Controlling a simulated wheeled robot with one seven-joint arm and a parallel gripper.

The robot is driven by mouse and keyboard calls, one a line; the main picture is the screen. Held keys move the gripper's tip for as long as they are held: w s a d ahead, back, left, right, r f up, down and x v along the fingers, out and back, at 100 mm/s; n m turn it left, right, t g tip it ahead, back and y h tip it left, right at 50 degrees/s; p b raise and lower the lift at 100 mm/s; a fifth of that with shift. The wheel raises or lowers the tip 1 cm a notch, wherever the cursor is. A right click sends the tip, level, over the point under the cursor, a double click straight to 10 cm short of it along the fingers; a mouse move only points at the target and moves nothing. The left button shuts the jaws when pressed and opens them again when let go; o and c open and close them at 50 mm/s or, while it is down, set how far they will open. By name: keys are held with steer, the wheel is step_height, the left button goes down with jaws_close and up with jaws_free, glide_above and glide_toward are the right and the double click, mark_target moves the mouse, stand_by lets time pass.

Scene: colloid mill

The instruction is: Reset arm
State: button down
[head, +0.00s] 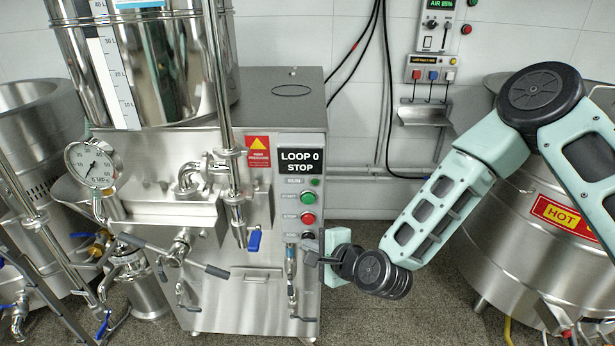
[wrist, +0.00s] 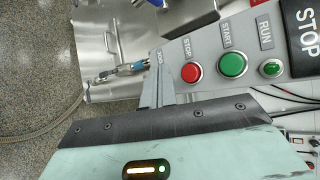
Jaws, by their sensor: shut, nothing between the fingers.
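My gripper (head: 312,257) is shut and empty at the lower end of the mill's button panel in the head view. In the wrist view its closed fingers (wrist: 158,92) point at the panel just below the red STOP button (wrist: 191,72). I cannot tell whether the fingertips touch the panel. The green START button (wrist: 232,64) and small green RUN lamp (wrist: 271,68) sit beyond it. The panel display (head: 299,161) reads "LOOP 0 STOP". My arm reaches in from the right, bent at the elbow. A lower control on the panel is partly hidden by my gripper.
The steel mill cabinet (head: 250,290) stands directly before my gripper, with a blue-handled valve (head: 254,240) and thin piping on its front. A large steel vessel with a "HOT" label (head: 565,216) stands behind my arm at right. Floor between them is clear.

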steer(key=s+r+n+g+h+p, duration=0.1)
steer(key=s+r+n+g, duration=0.55)
steer(key=s+n, duration=0.4)
steer(key=s+d+r+n+g+h+p, duration=0.1)
steer(key=s+d+r+n+g+h, duration=0.1)
steer(key=s+d+r+n, duration=0.3)
steer(key=s+d+r+n+g+h+p, duration=0.1)
steer(key=s+d+r+n+h, duration=0.3)
steer(key=s, duration=0.9)
steer(key=d+r+n, duration=0.2)
steer(key=d+r, duration=0.2)
steer(key=shift+r+g, duration=0.2)
steer(key=shift+g, duration=0.15)
steer(key=shift+a, duration=0.1)
